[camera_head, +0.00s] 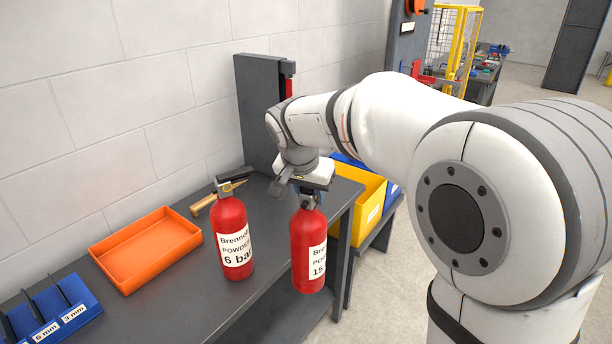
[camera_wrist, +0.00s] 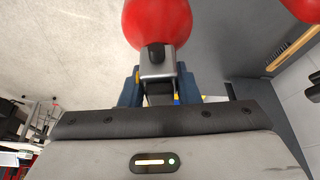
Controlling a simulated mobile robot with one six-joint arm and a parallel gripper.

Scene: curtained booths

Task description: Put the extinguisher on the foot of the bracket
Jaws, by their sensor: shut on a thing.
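A red extinguisher with a white label (camera_head: 308,250) hangs upright from my gripper (camera_head: 307,193), by the bench's right edge. In the wrist view, the jaws (camera_wrist: 158,88) are shut on its metal neck, with the red body (camera_wrist: 158,22) beyond. A second red extinguisher, labelled 6 bar (camera_head: 232,238), stands upright on the bench to the left; part of it shows in the wrist view (camera_wrist: 303,6). A dark grey upright panel (camera_head: 258,105) at the back of the bench may be the bracket. My arm hides its right side, and I cannot make out its foot.
A yellow bin (camera_head: 366,200) is to the right behind my gripper. The wall runs along the back.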

